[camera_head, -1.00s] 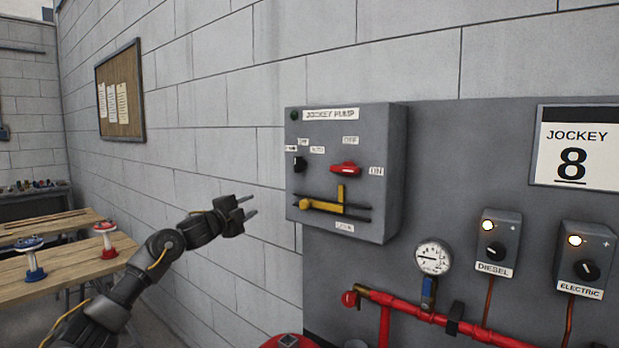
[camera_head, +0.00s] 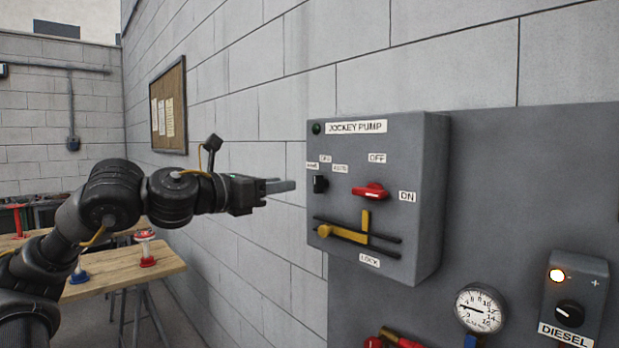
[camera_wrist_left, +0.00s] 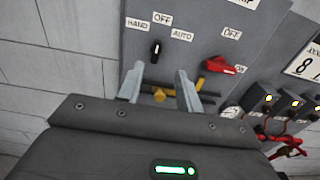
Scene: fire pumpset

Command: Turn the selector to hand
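The selector is a small black knob (camera_head: 320,184) on the left of the grey jockey pump panel (camera_head: 425,200). In the left wrist view the knob (camera_wrist_left: 155,50) sits below the labels HAND, OFF and AUTO, its white mark near the top, close to OFF. My left gripper (camera_head: 282,186) is in front of the wall, just left of the panel in the head view, pointing toward the knob without touching it. Its fingers (camera_wrist_left: 158,82) are apart with nothing between them, and the knob shows beyond the fingertips. My right gripper is not in view.
A red switch handle (camera_head: 370,191) with OFF and ON labels is right of the knob. A yellow lock lever (camera_head: 345,232) on a black slide is below. A gauge (camera_head: 480,308) and a diesel box (camera_head: 573,300) are lower right. A wooden table (camera_head: 125,268) stands behind my arm.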

